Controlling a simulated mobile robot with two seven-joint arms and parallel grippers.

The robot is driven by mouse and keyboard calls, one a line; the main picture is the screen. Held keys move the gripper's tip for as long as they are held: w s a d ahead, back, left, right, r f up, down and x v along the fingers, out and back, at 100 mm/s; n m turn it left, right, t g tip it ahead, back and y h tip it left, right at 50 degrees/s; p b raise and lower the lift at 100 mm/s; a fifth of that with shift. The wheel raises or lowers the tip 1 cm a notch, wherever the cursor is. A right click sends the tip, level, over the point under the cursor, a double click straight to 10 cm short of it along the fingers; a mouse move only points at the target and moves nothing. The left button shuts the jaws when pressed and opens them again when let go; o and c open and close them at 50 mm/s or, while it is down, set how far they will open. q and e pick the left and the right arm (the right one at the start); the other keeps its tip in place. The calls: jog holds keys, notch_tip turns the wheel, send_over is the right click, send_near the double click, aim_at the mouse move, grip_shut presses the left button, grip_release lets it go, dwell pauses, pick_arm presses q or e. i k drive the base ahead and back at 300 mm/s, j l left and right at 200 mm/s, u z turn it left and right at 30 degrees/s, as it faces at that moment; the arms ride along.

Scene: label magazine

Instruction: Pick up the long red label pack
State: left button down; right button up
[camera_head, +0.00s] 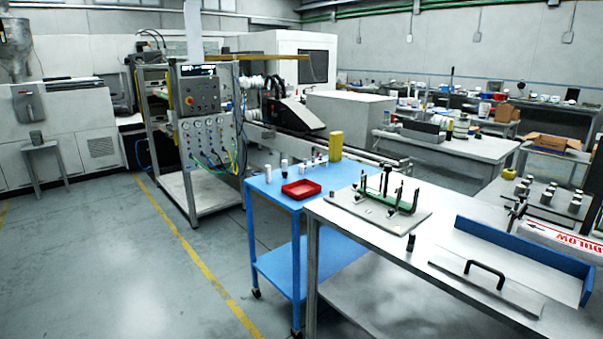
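I see no plainly red, long label pack in the head view. A long white pack with large red lettering (565,239) lies at the right edge, by the blue-walled tray (475,228) on the near grey table. The picture's edge cuts it off, and I cannot tell whether it is the label pack. A small red tray (301,189) sits on the blue cart, well to the left. Neither of my grippers is in view.
The near grey table (350,240) holds a fixture plate with green block (388,200), a small black cylinder (411,243) and a flat plate with black handle (487,272). The blue cart (268,192) stands left of it. Open floor (120,270) lies further left.

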aim_at(579, 247)
jog(key=z, duration=1.35)
